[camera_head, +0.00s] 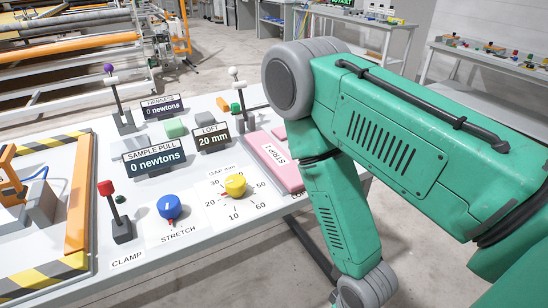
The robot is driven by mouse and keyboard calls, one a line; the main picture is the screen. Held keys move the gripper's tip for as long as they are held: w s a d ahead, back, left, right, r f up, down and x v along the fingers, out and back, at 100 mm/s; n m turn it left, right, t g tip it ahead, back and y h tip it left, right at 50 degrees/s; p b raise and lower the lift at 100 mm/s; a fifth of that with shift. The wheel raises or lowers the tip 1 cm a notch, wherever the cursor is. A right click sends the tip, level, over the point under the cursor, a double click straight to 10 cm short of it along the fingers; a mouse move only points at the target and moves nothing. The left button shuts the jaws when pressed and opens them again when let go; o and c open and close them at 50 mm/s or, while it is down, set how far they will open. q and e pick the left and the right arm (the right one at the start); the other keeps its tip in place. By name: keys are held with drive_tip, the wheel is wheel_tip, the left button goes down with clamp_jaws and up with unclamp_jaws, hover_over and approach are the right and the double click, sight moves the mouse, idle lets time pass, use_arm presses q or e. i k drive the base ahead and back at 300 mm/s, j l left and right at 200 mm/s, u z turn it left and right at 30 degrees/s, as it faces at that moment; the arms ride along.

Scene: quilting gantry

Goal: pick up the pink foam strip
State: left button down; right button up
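A flat pink strip (288,176) lies on the white table near its right edge, beside the gap dial. A white label reading "STRIP 1" lies across it. Its right side is partly hidden behind my green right arm. A smaller pink piece (279,132) shows just behind it, close to the arm. My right arm comes in from the right and bends down past the table's right edge. Its gripper is out of the picture. My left arm and gripper are not in view.
The table holds a yellow gap knob (235,185), a blue stretch knob (169,206), a red-topped clamp lever (106,188), and displays reading 0 newtons (156,161) and 20 mm (212,138). A striped frame (45,276) stands left. Side benches (495,62) stand behind.

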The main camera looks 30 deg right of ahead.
sight(280, 163)
drive_tip(key=j+z, duration=0.1)
drive_tip(key=z, duration=0.3)
drive_tip(key=j+z, duration=0.15)
drive_tip(key=z, duration=0.25)
